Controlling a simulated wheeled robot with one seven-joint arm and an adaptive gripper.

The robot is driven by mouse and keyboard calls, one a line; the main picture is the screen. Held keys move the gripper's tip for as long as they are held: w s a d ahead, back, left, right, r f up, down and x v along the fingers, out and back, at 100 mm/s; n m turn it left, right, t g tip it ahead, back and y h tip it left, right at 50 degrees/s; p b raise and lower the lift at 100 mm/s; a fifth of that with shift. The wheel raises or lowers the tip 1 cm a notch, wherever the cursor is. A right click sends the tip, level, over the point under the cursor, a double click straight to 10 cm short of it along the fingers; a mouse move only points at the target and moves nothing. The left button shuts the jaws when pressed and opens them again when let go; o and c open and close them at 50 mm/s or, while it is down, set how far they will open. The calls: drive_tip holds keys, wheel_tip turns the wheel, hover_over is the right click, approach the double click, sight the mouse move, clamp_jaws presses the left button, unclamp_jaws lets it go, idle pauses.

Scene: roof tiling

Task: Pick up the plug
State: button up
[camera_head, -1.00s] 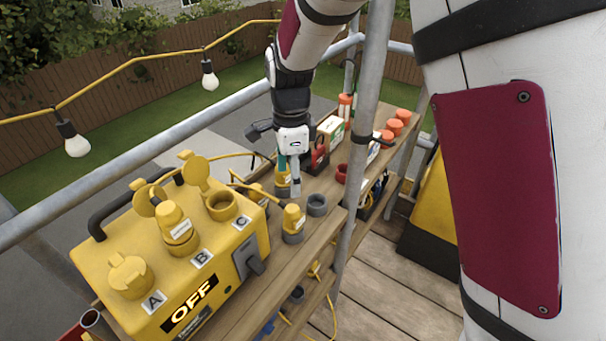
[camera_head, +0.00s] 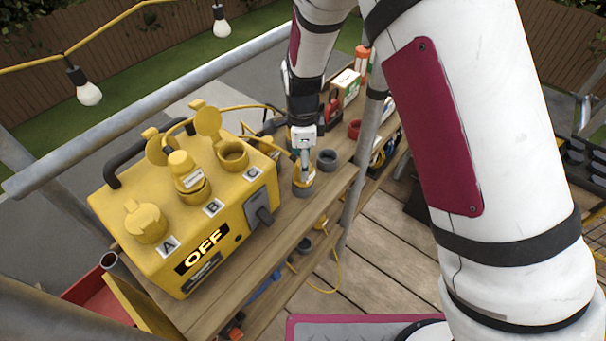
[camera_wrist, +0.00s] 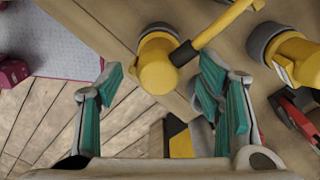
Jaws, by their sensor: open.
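A yellow plug (camera_head: 304,182) with a grey end sits on the wooden shelf, right of the yellow power box (camera_head: 222,212). In the wrist view the plug (camera_wrist: 158,65) lies between and slightly beyond the teal fingertips, with a gap on both sides. My gripper (camera_wrist: 160,80) is open and empty. In the head view my gripper (camera_head: 303,155) is directly over the plug and hides its upper part. A second yellow plug (camera_wrist: 296,62) shows at the right of the wrist view. Another plug (camera_head: 188,177) sits in socket B of the box, which reads OFF.
Socket C (camera_head: 233,155) has its lid raised; socket A (camera_head: 145,222) is covered. A grey ring (camera_head: 327,160) stands close right of the plug. A metal scaffold pole (camera_head: 363,165) rises at the shelf's front edge. Yellow cables lie behind the plug.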

drive_tip(key=shift+f, duration=1.5)
drive_tip(key=shift+c, duration=0.2)
drive_tip(key=c, duration=1.3)
drive_tip(key=shift+r, duration=0.1)
